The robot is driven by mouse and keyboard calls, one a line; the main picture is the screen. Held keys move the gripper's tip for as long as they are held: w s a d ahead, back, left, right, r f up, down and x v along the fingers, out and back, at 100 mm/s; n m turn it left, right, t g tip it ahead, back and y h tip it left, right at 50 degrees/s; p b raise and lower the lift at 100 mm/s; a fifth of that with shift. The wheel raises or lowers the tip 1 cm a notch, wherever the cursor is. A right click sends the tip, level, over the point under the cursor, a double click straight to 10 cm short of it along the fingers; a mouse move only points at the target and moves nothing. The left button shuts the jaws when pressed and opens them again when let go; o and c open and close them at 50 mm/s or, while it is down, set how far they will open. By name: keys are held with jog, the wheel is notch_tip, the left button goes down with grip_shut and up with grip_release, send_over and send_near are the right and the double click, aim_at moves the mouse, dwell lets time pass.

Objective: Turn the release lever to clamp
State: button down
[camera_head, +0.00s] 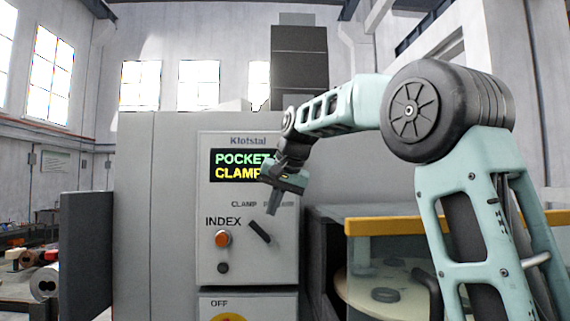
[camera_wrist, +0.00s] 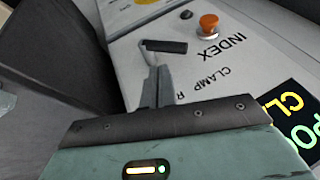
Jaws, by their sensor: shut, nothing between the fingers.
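The release lever (camera_head: 260,232) is a short black bar on the grey control panel (camera_head: 213,268). It slants, with its upper end to the left, under the CLAMP label. It also shows in the wrist view (camera_wrist: 170,46). The display (camera_head: 231,166) reads POCKET in green and CLAMP in yellow, its right edge hidden by my arm. My gripper (camera_head: 271,211) is shut and empty, just above and right of the lever. In the wrist view its fingertips (camera_wrist: 147,47) overlap one end of the lever; I cannot tell whether they touch. The label beside CLAMP is partly hidden by my gripper.
An orange INDEX button (camera_head: 222,238) sits left of the lever, with a small dark knob (camera_head: 223,268) below it. A lower panel marked OFF (camera_head: 219,303) has a yellow disc. At right is a yellow-edged glass enclosure (camera_head: 384,227) with a round table inside.

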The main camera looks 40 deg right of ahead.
jog(key=w+a+r+b+v, duration=0.1)
jog(key=a+b+v, duration=0.1)
jog(key=v, duration=0.8)
jog(key=s+a+f+n+g+y+b, duration=0.1)
jog(key=s+a+f+n+b, duration=0.15)
jog(key=a+f, duration=0.65)
jog(key=s+a+f+n+g+b, duration=0.1)
jog(key=s+a+f+n+b, duration=0.25)
jog(key=f, duration=0.85)
jog(key=a+f+n+g+y+b, duration=0.15)
jog(key=a+f+b, duration=0.25)
jog(key=a+f, duration=0.6)
jog(key=s+a+f+n+g+h+b, duration=0.2)
jog(key=s+f+n+b, duration=0.6)
jog(key=s+f, duration=1.7)
notch_tip(320, 180, down, 4)
jog(key=shift+s+a+f, duration=0.1)
jog(key=shift+s+a, duration=0.15)
jog(key=shift+a, duration=0.5)
jog(key=shift+g, duration=0.25)
